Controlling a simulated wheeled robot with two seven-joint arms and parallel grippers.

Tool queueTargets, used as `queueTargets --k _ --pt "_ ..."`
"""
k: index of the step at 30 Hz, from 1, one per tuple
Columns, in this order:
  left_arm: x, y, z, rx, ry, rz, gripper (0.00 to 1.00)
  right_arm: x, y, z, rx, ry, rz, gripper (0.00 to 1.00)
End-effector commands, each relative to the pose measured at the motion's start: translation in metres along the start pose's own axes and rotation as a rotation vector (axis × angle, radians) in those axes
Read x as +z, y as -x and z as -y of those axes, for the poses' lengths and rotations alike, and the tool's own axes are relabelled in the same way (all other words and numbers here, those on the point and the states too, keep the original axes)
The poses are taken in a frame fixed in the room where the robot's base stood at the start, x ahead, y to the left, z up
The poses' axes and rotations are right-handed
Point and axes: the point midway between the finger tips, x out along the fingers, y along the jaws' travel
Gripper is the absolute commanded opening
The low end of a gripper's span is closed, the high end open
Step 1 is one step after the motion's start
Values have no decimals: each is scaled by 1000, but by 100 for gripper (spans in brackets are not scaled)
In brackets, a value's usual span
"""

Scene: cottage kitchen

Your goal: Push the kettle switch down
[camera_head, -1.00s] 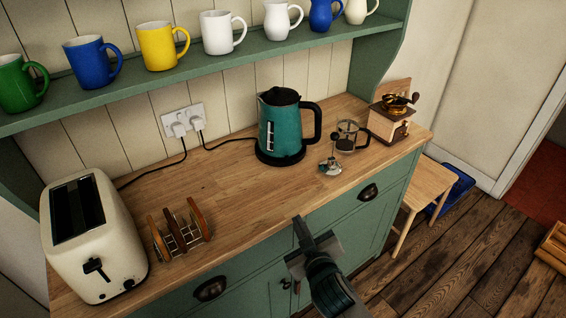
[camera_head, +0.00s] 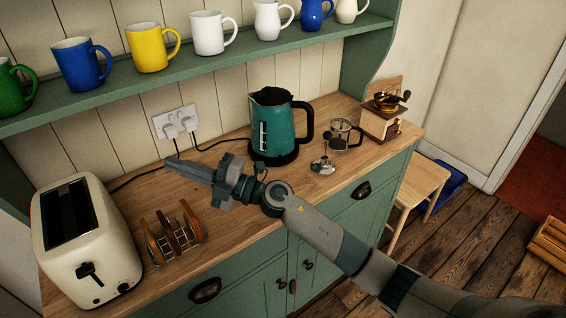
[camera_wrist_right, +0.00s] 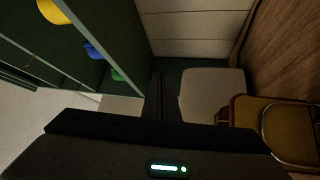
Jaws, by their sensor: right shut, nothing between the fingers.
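The teal kettle (camera_head: 280,135) stands upright on its dark base on the wooden worktop, its handle to the right. I cannot make out its switch. My right gripper (camera_head: 174,164) is shut and empty. It points left above the worktop, left of the kettle and in front of the wall socket, apart from the kettle. In the right wrist view its dark fingers (camera_wrist_right: 160,97) point toward the cream toaster (camera_wrist_right: 212,92); the kettle is not in that view. My left gripper is not in view.
The toaster (camera_head: 87,245) and toast rack (camera_head: 172,242) stand at the left of the worktop. Plugs sit in the wall socket (camera_head: 176,122). A glass press (camera_head: 343,135) and coffee grinder (camera_head: 384,118) stand right of the kettle. A mug shelf (camera_head: 215,68) hangs above.

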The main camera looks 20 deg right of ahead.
Motion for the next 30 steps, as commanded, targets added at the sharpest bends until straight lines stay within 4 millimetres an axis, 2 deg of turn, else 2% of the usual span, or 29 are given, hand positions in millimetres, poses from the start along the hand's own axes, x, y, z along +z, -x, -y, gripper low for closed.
queueTargets --k 3,8,12,16,20,23,30 --pt "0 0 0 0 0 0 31 -2 -13 17 -152 110 -119 0" --pt "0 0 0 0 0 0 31 9 -13 46 -393 237 -244 0" --pt "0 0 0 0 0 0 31 36 3 68 -632 333 -312 0" --pt "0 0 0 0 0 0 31 73 30 76 -871 402 -335 0" --pt "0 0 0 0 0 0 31 114 64 72 -1103 446 -319 0" --pt "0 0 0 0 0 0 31 143 91 60 -1260 464 -289 0" --pt "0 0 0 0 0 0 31 200 152 15 -1575 464 -173 0"
